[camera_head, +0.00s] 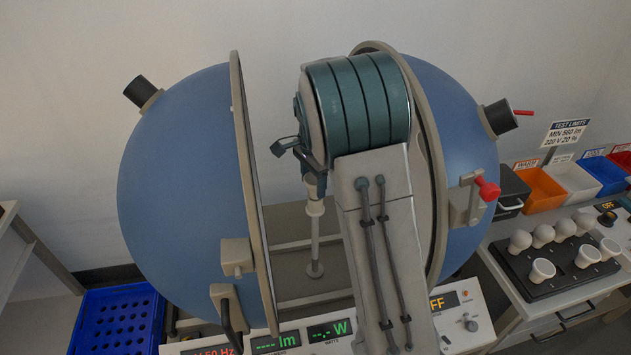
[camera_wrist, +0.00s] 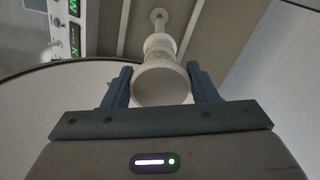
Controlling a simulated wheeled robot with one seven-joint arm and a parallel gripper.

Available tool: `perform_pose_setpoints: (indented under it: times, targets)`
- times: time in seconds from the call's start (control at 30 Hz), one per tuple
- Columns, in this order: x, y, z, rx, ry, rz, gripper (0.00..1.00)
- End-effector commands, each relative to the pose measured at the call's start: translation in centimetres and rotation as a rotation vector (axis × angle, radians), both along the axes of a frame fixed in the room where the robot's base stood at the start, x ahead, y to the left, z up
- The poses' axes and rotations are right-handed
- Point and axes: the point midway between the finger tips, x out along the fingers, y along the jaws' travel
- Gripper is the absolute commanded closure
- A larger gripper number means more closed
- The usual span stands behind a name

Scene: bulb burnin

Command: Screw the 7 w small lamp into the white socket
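My gripper (camera_head: 310,170) is between the two open halves of the blue sphere. In the wrist view its two fingers (camera_wrist: 162,85) press on either side of a white lamp (camera_wrist: 162,84), whose round end faces the camera. The white socket (camera_wrist: 159,42) is just beyond the lamp, on a thin post. In the head view the socket (camera_head: 315,208) tops the upright post, directly below my fingers. Lamp and socket look in line. The joint between them is hidden, so I cannot tell how far the lamp is in.
The sphere halves (camera_head: 180,190) stand close on both sides of my arm. Front panels (camera_head: 285,342) show green lm and W displays without digits. At right a black tray (camera_head: 545,290) holds several white lamps, with coloured bins (camera_head: 541,190) behind. A blue crate (camera_head: 115,318) is lower left.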

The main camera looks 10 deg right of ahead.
Motion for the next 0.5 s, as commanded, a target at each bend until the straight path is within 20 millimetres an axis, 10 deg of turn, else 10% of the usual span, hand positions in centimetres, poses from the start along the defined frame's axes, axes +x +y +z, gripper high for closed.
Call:
perform_pose_setpoints:
  times: [0.5]
  targets:
    - [-0.50, -0.65, -0.15, -0.009, 0.025, -0.393, 0.70]
